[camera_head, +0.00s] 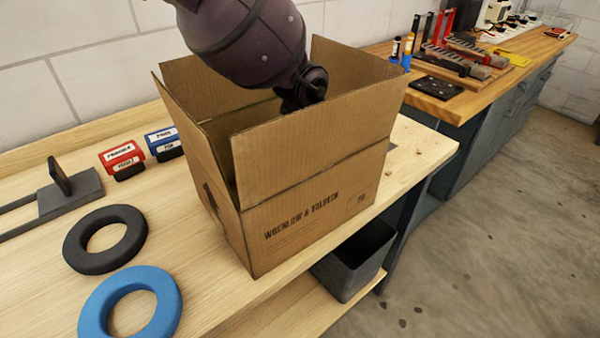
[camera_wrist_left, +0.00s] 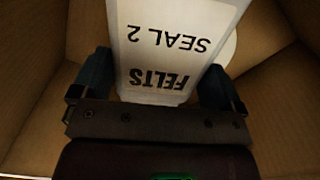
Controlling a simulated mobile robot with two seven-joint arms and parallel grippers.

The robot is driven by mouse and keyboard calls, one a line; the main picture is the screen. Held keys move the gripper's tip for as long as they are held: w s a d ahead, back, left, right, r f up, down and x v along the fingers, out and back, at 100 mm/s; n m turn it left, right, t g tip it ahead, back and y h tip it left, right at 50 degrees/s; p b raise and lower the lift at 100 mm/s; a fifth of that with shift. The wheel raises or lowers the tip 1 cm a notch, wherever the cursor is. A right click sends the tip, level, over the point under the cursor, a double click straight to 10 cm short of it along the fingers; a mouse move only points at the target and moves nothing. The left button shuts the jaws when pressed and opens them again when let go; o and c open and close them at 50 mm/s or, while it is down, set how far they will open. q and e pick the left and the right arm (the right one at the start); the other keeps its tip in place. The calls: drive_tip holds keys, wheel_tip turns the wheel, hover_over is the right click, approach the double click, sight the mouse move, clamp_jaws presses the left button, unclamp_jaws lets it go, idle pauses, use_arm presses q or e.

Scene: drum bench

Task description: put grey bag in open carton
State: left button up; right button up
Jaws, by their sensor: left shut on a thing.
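The open carton (camera_head: 315,195) stands on the wooden bench with its flaps up. My left arm reaches down into it from above, and the carton walls hide the gripper in the head view. In the left wrist view, my left gripper (camera_wrist_left: 153,85) is shut on a pale, light-grey packet printed "FELTS" and "SEAL 2", which I take for the grey bag (camera_wrist_left: 165,58). Brown cardboard walls surround the gripper and the bag there. I cannot tell whether the bag touches the carton floor. My right gripper is in neither view.
A black ring (camera_head: 74,250) and a blue ring (camera_head: 96,306) lie left of the carton. Red (camera_head: 121,155) and blue (camera_head: 163,141) labelled stamps and a grey metal fixture (camera_head: 70,195) sit behind them. A dark bin (camera_head: 348,265) is below the bench top. A second bench holds tools at right.

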use_arm(q)
wheel_tip(320, 180, down, 3)
drive_tip(key=shift+r, duration=0.2)
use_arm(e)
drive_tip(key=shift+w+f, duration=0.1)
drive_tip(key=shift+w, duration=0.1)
use_arm(q)
drive_tip(key=shift+f, duration=0.3)
drive_tip(key=o, duration=0.6)
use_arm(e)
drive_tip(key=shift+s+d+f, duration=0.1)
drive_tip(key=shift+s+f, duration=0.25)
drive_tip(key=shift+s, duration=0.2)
use_arm(q)
drive_tip(key=shift+r, duration=0.1)
